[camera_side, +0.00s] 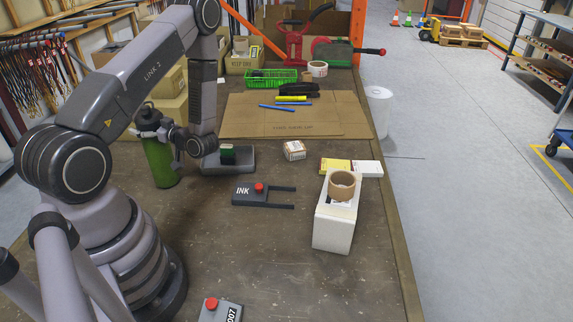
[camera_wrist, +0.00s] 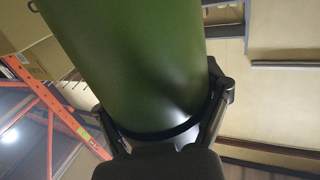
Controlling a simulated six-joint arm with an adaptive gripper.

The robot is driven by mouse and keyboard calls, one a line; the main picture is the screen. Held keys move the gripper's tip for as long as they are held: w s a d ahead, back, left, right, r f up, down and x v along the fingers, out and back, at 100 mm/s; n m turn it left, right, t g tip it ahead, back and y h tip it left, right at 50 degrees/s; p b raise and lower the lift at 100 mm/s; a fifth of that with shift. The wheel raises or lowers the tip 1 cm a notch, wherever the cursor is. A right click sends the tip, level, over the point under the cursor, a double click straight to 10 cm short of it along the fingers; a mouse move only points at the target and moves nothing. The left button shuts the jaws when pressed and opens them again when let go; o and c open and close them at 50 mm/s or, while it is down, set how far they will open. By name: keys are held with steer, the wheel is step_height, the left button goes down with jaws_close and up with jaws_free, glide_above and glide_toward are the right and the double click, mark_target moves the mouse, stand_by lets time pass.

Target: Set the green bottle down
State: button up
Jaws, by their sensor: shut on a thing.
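The green bottle (camera_side: 159,162) with a dark cap stands upright at the left of the workbench in the side view, close by my arm. My gripper (camera_side: 172,142) is at its upper part, with fingers around it. In the wrist view the bottle (camera_wrist: 135,65) fills the upper middle, and my gripper's fingers (camera_wrist: 170,130) reach along both its sides. The gripper is shut on the bottle. The bottle's base appears at or very near the bench top; I cannot tell whether it touches.
A grey stand (camera_side: 240,160) is right of the bottle. Cardboard (camera_side: 300,120) lies behind.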

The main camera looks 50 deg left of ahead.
steer(key=o, duration=1.2)
steer(key=shift+f, duration=0.1)
